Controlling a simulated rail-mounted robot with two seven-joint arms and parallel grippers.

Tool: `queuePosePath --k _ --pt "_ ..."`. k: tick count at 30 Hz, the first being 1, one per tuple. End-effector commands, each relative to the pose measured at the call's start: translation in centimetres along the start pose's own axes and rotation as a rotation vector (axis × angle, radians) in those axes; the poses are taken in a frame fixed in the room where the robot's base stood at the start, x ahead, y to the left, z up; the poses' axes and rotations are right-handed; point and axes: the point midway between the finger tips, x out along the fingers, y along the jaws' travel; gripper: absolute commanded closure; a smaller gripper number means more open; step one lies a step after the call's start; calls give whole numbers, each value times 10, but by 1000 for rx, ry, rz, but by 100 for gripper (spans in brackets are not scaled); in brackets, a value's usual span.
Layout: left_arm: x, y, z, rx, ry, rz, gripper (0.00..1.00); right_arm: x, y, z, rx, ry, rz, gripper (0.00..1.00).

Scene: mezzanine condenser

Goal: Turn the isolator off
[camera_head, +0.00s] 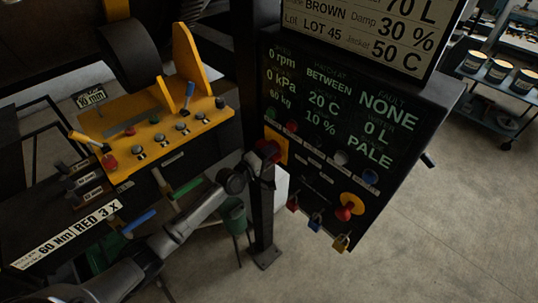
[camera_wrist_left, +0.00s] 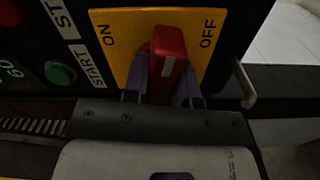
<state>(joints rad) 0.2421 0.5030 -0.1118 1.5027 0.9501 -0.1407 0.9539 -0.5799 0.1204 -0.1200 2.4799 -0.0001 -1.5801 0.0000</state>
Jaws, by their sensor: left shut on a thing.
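The isolator is a red rotary handle (camera_wrist_left: 168,45) on a yellow plate (camera_wrist_left: 125,28) marked ON at left and OFF at right in the left wrist view. The handle stands about upright there, between the two words, with a short white mark on its face. My left gripper (camera_wrist_left: 162,88) is shut on the handle, one finger on each side. In the head view the isolator's yellow plate (camera_head: 283,151) is on the left side of the dark panel, and my left gripper (camera_head: 262,166) reaches it from below left, partly hiding it. My right gripper is not in view.
A green START button (camera_wrist_left: 60,73) lies left of the isolator plate. A yellow machine (camera_head: 160,135) with levers stands left. The floor at right is clear before a trolley (camera_head: 490,85).

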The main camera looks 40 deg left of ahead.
Motion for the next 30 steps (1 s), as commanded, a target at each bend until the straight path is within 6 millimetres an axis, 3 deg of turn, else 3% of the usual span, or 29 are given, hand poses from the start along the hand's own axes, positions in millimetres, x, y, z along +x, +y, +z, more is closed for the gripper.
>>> queuePosePath --k 15,30 --pt "0 -5 -1 430 -1 -1 98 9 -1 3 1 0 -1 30" --pt "0 -6 -2 603 0 0 98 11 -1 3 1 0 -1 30"
